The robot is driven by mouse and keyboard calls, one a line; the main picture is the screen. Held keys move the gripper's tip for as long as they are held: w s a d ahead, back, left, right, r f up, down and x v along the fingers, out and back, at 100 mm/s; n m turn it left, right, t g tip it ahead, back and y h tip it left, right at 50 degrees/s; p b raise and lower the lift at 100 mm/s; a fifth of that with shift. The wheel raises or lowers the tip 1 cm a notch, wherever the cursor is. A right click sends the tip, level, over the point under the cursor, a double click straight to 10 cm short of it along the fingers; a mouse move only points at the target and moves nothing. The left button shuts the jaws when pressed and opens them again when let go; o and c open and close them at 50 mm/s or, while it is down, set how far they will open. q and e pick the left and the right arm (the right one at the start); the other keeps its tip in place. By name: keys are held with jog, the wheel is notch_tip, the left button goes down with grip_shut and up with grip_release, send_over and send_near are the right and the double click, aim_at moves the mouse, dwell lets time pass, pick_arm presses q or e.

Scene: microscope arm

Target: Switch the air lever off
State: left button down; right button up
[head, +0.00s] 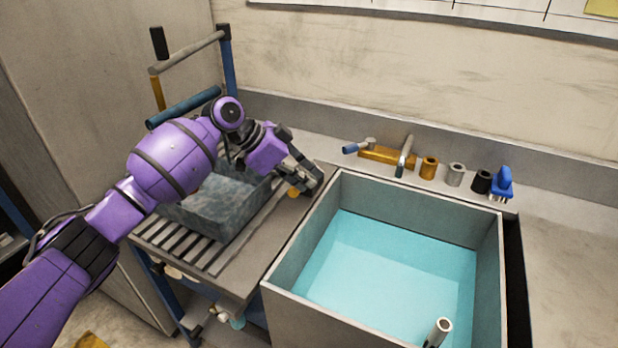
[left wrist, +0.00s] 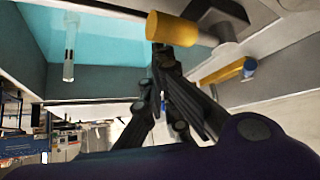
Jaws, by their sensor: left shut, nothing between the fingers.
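My left gripper (head: 312,183) is shut and empty, at the left rim of the sink, past the grey stone-like bin. A yellow cylindrical handle (head: 293,192) shows just beside its fingers. In the left wrist view this yellow handle (left wrist: 180,29) is at the fingertips (left wrist: 160,50) and seems to overlap or touch them; I cannot tell contact for sure. A dark grey mount is behind it. No label shows which control is the air lever, so I cannot tell if this handle is it. My right gripper is not in view.
The sink (head: 385,265) holds blue water, with an upright pipe (head: 438,331). The bin (head: 215,205) stands on a slatted drainboard under my left arm.

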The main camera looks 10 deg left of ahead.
pick_arm(q)
jog(key=shift+a+f, duration=0.1)
jog(key=shift+a, duration=0.1)
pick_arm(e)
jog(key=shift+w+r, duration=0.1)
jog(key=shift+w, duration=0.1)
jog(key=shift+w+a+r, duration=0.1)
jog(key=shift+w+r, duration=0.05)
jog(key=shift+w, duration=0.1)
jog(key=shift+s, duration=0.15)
